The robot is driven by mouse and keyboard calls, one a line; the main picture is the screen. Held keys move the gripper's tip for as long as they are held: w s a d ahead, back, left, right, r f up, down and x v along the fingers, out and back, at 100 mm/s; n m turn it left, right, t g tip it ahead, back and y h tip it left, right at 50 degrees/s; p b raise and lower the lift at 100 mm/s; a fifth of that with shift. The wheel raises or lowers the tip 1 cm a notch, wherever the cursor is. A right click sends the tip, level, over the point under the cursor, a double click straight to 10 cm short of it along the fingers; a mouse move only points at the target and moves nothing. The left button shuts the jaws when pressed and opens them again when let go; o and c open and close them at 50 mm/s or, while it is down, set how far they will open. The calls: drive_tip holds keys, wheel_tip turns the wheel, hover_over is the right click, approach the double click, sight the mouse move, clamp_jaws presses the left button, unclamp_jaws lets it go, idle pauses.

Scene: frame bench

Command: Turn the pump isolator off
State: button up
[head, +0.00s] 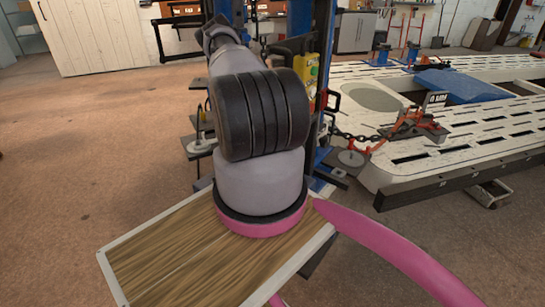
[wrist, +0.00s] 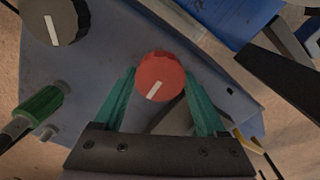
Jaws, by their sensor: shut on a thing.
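A red round knob (wrist: 160,72) with a white pointer mark sits on a blue-grey panel (wrist: 225,85) in the wrist view. Its mark lies on the lower part of its face, slanting from lower left to upper right. My gripper (wrist: 158,78) has its two teal fingers on either side of the knob and is shut on it. A dark grey knob (wrist: 57,20) with a near-upright white mark is at the upper left, apart from my fingers. No readable label shows which knob is the pump isolator. In the head view my arm hides the gripper and the knobs.
In the head view, a yellow box (head: 307,72) hangs on a blue post beside my arm. A white slotted frame bench (head: 460,130) with a chain and clamp (head: 405,125) stands right. Open floor (head: 90,130) lies left.

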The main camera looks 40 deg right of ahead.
drive_tip(key=n, duration=0.8)
drive_tip(key=shift+n, duration=0.4)
drive_tip(key=n, duration=0.8)
drive_tip(key=shift+n, duration=0.3)
drive_tip(key=o, duration=1.3)
wheel_tip(320, 180, up, 11)
drive_tip(key=shift+f, duration=0.1)
